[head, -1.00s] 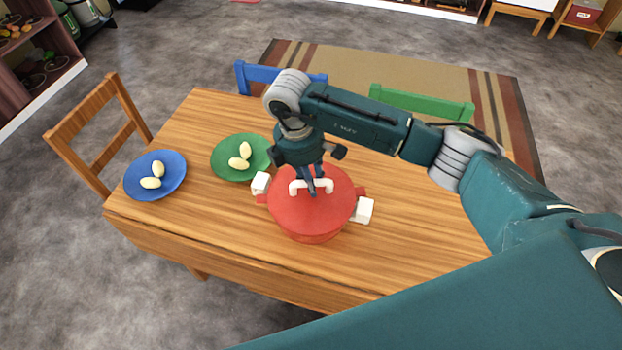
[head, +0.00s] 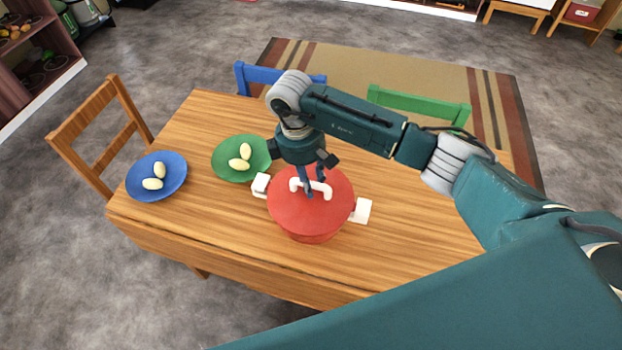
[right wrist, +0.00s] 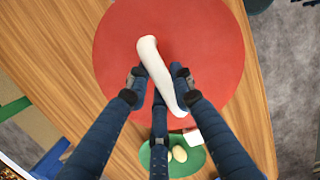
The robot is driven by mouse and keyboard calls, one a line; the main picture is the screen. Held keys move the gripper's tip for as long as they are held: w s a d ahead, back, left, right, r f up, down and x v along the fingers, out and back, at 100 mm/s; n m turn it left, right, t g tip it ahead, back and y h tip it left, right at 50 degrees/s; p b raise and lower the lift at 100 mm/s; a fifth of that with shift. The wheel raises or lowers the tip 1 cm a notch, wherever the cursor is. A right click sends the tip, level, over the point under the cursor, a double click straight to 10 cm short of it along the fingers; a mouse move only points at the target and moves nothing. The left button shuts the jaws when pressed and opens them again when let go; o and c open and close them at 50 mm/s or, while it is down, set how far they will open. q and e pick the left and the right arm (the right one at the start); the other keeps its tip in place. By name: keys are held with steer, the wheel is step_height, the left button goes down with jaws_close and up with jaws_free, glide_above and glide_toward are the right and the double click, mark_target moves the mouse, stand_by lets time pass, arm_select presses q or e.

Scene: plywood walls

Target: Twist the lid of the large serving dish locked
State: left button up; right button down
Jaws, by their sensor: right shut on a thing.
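The large serving dish (head: 312,238) is red and stands on the wooden table, with white side handles at its left (head: 261,183) and right (head: 362,211). Its round red lid (head: 310,216) lies flat on top and also fills the upper middle of the right wrist view (right wrist: 210,50). A white bar handle (head: 327,191) stands on the lid, slanting down to the right in the head view. My right gripper (head: 310,189) is shut on this handle from above; the right wrist view shows its fingers on both sides of the handle (right wrist: 150,55). My left gripper is not in view.
A green plate (head: 226,165) and a blue plate (head: 140,185), each with pale oval food pieces, stand left of the dish. Chairs in blue (head: 290,77), green (head: 425,104) and wood (head: 100,125) surround the table (head: 410,215). The tabletop right of the dish is clear.

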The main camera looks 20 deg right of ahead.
stand_by(0.3)
steer(key=c, duration=1.4)
jaws_free()
